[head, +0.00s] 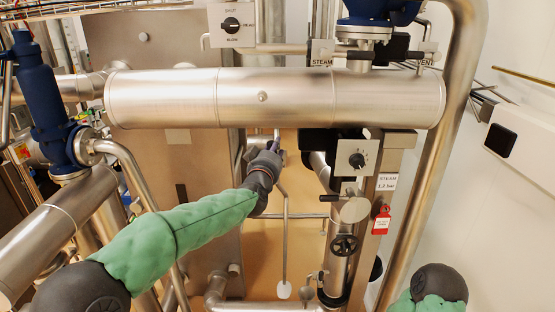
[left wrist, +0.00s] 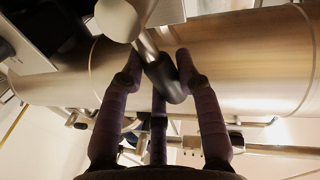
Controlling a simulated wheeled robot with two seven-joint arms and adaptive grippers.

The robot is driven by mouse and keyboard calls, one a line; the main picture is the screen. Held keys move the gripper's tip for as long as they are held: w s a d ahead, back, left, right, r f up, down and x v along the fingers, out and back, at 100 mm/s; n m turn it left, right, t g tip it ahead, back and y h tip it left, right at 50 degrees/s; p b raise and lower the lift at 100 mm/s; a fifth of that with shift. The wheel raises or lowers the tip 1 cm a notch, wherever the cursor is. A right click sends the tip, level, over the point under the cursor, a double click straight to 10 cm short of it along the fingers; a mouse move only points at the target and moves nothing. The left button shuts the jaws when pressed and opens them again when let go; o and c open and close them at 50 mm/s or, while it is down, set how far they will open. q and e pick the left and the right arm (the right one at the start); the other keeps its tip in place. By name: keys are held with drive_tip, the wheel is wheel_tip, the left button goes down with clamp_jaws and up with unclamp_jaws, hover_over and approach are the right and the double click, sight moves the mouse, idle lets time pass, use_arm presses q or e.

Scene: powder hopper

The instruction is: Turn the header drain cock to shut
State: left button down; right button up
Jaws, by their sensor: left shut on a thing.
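The steel header (head: 275,98) runs level across the head view. My left gripper (head: 272,147) is just below its middle. In the left wrist view, the fingers of my left gripper (left wrist: 157,70) are around a dark-sleeved drain cock lever (left wrist: 166,84), shut on it. The lever's bare metal stem leads up to a pale rounded cock body (left wrist: 117,20). In the head view the gripper hides most of the cock, so the lever's angle is hard to tell there. My right gripper is out of view; only part of that arm shows at bottom right.
A thin drain pipe (head: 285,235) hangs below the gripper. To its right are a black-knobbed panel (head: 354,158), a handwheel (head: 344,245) and a red tag (head: 382,222). A blue valve (head: 45,110) and pipes crowd the left. A white wall box (head: 520,145) is at right.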

use_arm(q)
drive_tip(key=a+f+n+t+y+b, duration=0.1)
drive_tip(key=a+f+n+y+b, duration=0.1)
drive_tip(key=n+b, duration=0.7)
drive_tip(key=a+f+n+t+y+b, duration=0.1)
drive_tip(key=a+f+n+y+b, duration=0.1)
drive_tip(key=n+b, duration=0.7)
wheel_tip(320, 180, down, 2)
drive_tip(key=shift+a+f+n+y+b, duration=0.25)
drive_tip(key=shift+a+n, duration=0.25)
drive_tip(key=shift+n, duration=0.4)
drive_tip(key=shift+w+d+f, duration=0.1)
drive_tip(key=shift+w+f, duration=0.05)
drive_tip(key=shift+f, duration=0.1)
drive_tip(key=c, duration=0.9)
unclamp_jaws()
drive_tip(key=shift+o, duration=0.3)
drive_tip(key=shift+a+r+y, duration=0.2)
drive_tip(key=shift+r+y, duration=0.05)
drive_tip(key=shift+r, duration=0.15)
drive_tip(key=shift+s, duration=0.25)
